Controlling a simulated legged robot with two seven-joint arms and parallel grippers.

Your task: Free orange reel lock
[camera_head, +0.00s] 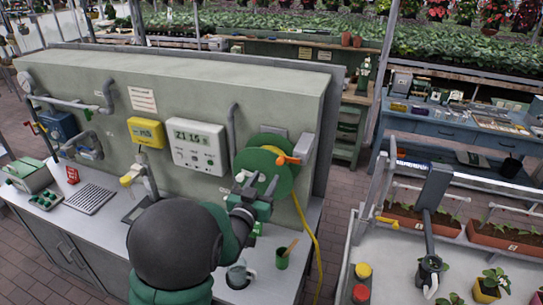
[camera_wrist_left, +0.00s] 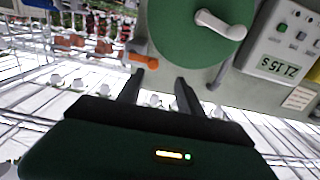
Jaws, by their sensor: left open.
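The green hose reel (camera_head: 262,158) is mounted on the right end of the grey-green panel. The orange reel lock (camera_head: 286,159) is a small lever at the reel's upper right edge. In the left wrist view the orange lock (camera_wrist_left: 143,59) lies just past the tip of one finger, outside the gap between the fingers. The reel (camera_wrist_left: 195,40) fills the top of that view, with a pale crank handle (camera_wrist_left: 222,25). My left gripper (camera_head: 256,184) is open and empty in front of the reel's lower part, and its fingers (camera_wrist_left: 160,82) point toward it. Contact cannot be told.
A yellow hose (camera_head: 306,225) hangs from the reel past the counter's right end. A green cup (camera_head: 282,258) and a grey mug (camera_head: 240,274) stand on the counter below. A display box (camera_head: 198,146) and a grey pipe (camera_head: 232,130) are left of the reel.

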